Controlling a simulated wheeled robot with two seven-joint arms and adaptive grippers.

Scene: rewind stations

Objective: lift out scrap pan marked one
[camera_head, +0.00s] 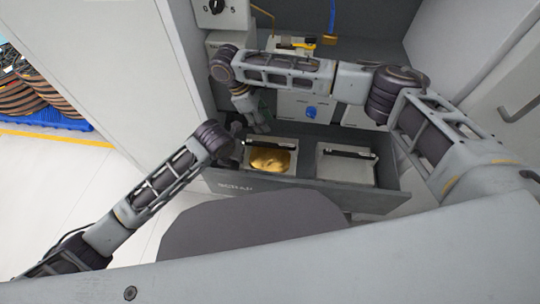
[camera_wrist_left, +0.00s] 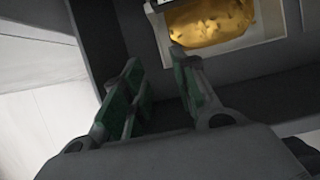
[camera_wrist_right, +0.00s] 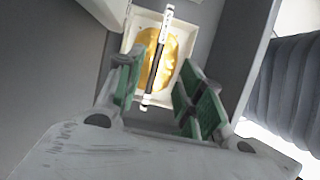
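A scrap pan (camera_head: 286,168) holding a gold-coloured heap (camera_head: 268,159) sits in the left part of the open drawer, with a dark bar handle across its back. No number is legible on it. My right gripper (camera_head: 262,127) hangs just behind this pan. In the right wrist view my right gripper (camera_wrist_right: 157,72) is open and empty, with the pan's handle (camera_wrist_right: 158,58) beyond its fingertips, apart from them. My left gripper is mostly hidden behind its wrist in the head view. In the left wrist view my left gripper (camera_wrist_left: 155,62) is open and empty, short of the pan's rim (camera_wrist_left: 258,35).
A second, empty pan (camera_head: 345,168) with a similar handle sits at the drawer's right. The drawer front (camera_head: 290,190) reads SCRAP. A grey cabinet wall (camera_head: 120,70) stands at left. Boxes, one with a blue mark (camera_head: 310,112), stand behind the drawer.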

